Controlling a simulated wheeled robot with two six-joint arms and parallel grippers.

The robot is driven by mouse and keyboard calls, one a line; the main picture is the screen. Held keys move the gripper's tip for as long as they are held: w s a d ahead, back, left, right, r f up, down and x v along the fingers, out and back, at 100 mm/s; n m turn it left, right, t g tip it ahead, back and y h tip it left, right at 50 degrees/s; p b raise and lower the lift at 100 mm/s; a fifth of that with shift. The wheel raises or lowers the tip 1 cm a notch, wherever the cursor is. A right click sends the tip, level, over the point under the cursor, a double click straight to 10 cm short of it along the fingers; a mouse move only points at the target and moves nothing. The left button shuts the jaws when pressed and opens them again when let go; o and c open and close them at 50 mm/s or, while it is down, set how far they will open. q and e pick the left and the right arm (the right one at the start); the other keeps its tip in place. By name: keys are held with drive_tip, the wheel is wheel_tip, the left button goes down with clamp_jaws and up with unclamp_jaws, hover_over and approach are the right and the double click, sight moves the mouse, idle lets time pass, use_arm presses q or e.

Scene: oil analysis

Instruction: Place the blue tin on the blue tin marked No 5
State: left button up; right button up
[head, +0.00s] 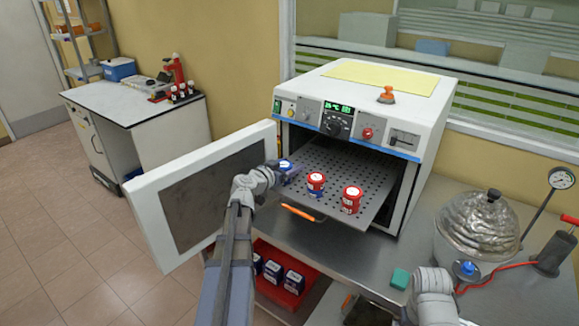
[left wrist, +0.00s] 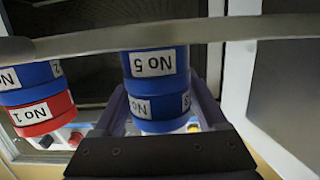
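In the left wrist view, which is upside down, a blue tin marked No 5 (left wrist: 155,62) stands with another blue tin (left wrist: 158,106) directly on top of it. The label of the upper tin is partly turned away. The fingers of my left gripper (left wrist: 158,100) lie along both sides of the upper tin and appear to touch it. In the head view my left gripper (head: 277,172) is at the left of the pulled-out oven shelf, with blue tin (head: 287,167) showing beside it. My right arm shows at the lower right, but its fingertips do not.
The perforated shelf (head: 345,165) also bears a red-over-blue stack (head: 316,184) and a red-topped tin (head: 351,200). The oven door (head: 150,195) stands open at left. A red tray (head: 295,298) with several tins lies below. A green block (head: 400,278) and metal pot (head: 478,228) are right.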

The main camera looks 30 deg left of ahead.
use_arm(q)
drive_tip(key=o, duration=0.3)
drive_tip(key=shift+r, duration=0.3)
drive_tip(key=p+v, duration=0.2)
drive_tip(key=v, duration=1)
drive_tip(key=shift+p, duration=0.35)
